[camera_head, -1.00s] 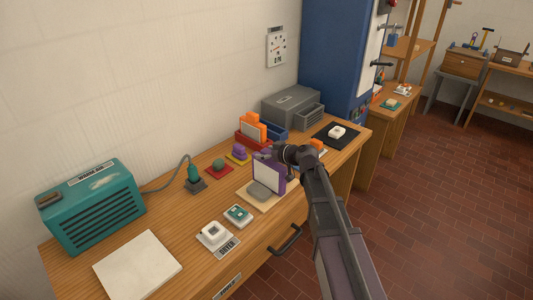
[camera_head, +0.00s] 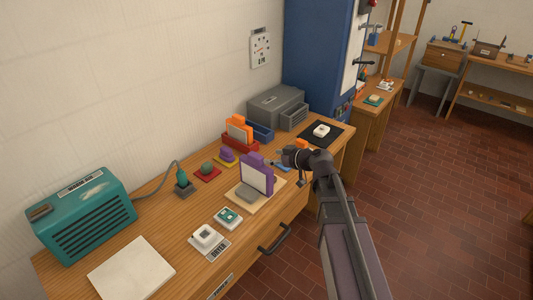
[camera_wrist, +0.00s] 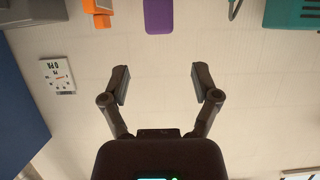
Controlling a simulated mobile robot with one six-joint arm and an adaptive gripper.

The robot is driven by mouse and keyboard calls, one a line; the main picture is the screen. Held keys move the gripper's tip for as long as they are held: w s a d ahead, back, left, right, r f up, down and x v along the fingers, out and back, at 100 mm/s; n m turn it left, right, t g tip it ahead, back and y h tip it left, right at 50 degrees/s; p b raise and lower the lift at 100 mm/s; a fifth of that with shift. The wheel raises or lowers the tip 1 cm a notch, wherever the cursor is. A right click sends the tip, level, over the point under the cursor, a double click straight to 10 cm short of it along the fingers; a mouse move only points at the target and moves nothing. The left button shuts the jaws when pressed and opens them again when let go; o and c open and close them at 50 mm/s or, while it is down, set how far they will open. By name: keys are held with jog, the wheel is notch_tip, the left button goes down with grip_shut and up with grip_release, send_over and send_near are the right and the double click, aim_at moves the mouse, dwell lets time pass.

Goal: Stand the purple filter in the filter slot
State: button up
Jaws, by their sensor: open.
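The purple filter (camera_head: 257,177), a purple frame with a white panel, stands upright on a beige board (camera_head: 268,203) on the bench. A rounded grey piece (camera_head: 246,194) lies at its front. The slot itself is hidden, so I cannot tell how deep the filter sits. My gripper (camera_head: 277,157) is just right of the filter's top in the head view, apart from it. In the wrist view my gripper (camera_wrist: 162,84) is open with nothing between its fingers. A purple block, apparently the filter's top (camera_wrist: 159,16), shows beyond the fingertips.
Behind are a red holder with orange pieces (camera_head: 239,130), a grey box (camera_head: 277,106) and small coloured bases. A teal heater (camera_head: 83,210) and white pad (camera_head: 131,267) are at left. The floor at right is clear.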

jog(key=shift+s+d+r, duration=0.25)
jog(key=shift+s+d, duration=0.15)
jog(key=shift+d, duration=0.05)
dwell(0.4)
jog(key=s+d+f+m+g+h, duration=0.4)
jog(key=s+d, duration=0.3)
jog(key=s, duration=0.2)
jog(key=s+d+f+m+g+h, duration=0.4)
jog(key=s+d+f+m+h, duration=0.2)
jog(key=s, duration=0.4)
jog(key=shift+d+f+h, duration=0.4)
jog(key=shift+d+f, duration=0.35)
jog(key=shift+d, duration=0.1)
